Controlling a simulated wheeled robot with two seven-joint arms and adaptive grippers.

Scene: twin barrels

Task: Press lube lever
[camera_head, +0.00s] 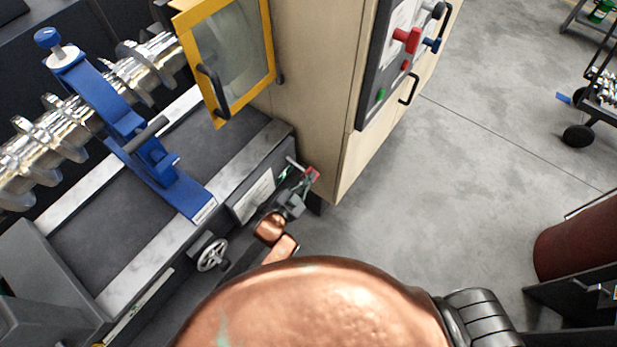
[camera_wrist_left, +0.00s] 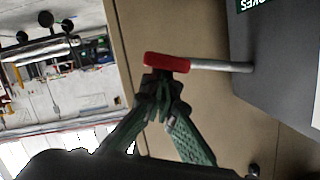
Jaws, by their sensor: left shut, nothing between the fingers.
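The lube lever is a grey rod with a red grip (camera_head: 313,173), sticking out from the machine's side at the cabinet corner. In the left wrist view the red grip (camera_wrist_left: 166,63) lies across the picture just beyond my fingertips, its rod (camera_wrist_left: 222,66) running right to a dark grey panel. My left gripper (camera_head: 303,184) is shut and empty, its tips at the red grip; in the left wrist view the closed tips (camera_wrist_left: 161,84) overlap its lower edge. I cannot tell whether they touch. My right gripper is not in view.
The lathe bed (camera_head: 140,265) carries a blue steady rest (camera_head: 150,160) around a metal crankshaft (camera_head: 40,140). A handwheel (camera_head: 212,254) sits on its front, left of my gripper. A beige cabinet (camera_head: 310,70) with a yellow-framed door (camera_head: 228,55) stands behind. Open floor (camera_head: 450,190) lies right.

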